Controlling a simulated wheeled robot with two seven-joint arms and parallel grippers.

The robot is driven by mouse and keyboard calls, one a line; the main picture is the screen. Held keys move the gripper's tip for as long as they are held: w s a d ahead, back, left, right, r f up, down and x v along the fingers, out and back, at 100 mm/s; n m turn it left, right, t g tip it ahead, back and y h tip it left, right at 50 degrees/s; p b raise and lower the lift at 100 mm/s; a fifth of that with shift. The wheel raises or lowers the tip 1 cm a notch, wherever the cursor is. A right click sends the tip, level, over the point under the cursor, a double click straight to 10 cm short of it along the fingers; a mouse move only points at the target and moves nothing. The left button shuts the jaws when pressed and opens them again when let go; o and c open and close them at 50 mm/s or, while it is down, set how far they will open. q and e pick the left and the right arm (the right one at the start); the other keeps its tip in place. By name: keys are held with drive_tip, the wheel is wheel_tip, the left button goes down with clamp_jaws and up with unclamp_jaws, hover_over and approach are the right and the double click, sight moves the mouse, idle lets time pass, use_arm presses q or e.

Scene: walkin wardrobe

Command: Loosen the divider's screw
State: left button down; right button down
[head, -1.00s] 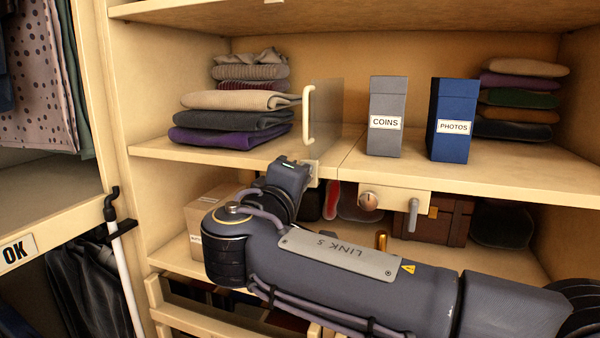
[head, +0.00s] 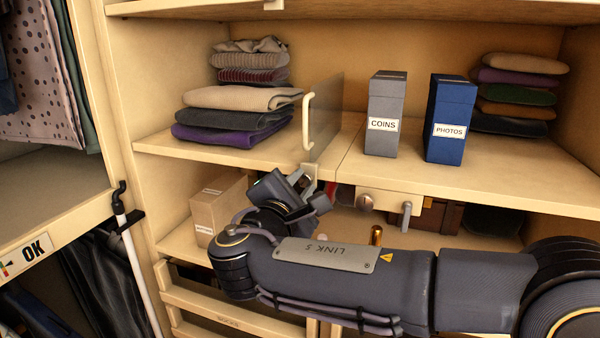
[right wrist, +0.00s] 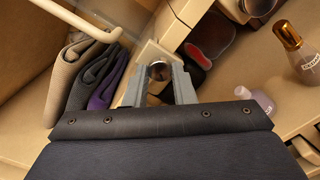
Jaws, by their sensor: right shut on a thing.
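The divider (head: 326,112) is a grey upright panel with a cream handle (head: 308,122), standing on the shelf beside folded clothes. A pale clamp (head: 311,169) sits at its foot on the shelf's front edge. In the right wrist view, the divider's screw (right wrist: 158,71) shows a round metal head against the clamp. My right gripper (right wrist: 158,84) has its two grey fingers on either side of the head and is shut on it. In the head view my right gripper (head: 309,186) is just below the clamp and hides the screw. My left gripper is not in view.
A round knob (head: 366,202) and a grey lever (head: 407,214) sit under the shelf edge to the right. Grey COINS (head: 383,140) and blue PHOTOS (head: 449,145) boxes stand above. A cardboard box (head: 216,210) and a gold-capped bottle (head: 376,236) are below.

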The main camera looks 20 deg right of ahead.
drive_tip(key=n+p, duration=0.4)
drive_tip(key=shift+r, duration=0.2)
drive_tip(key=shift+f+n+p, duration=0.2)
drive_tip(key=shift+n+p, duration=1.05)
drive_tip(key=shift+n, duration=0.45)
drive_tip(key=c, duration=1.2)
unclamp_jaws()
drive_tip(key=b+v, duration=0.1)
drive_tip(key=v, duration=0.7)
drive_tip(key=shift+b, duration=0.4)
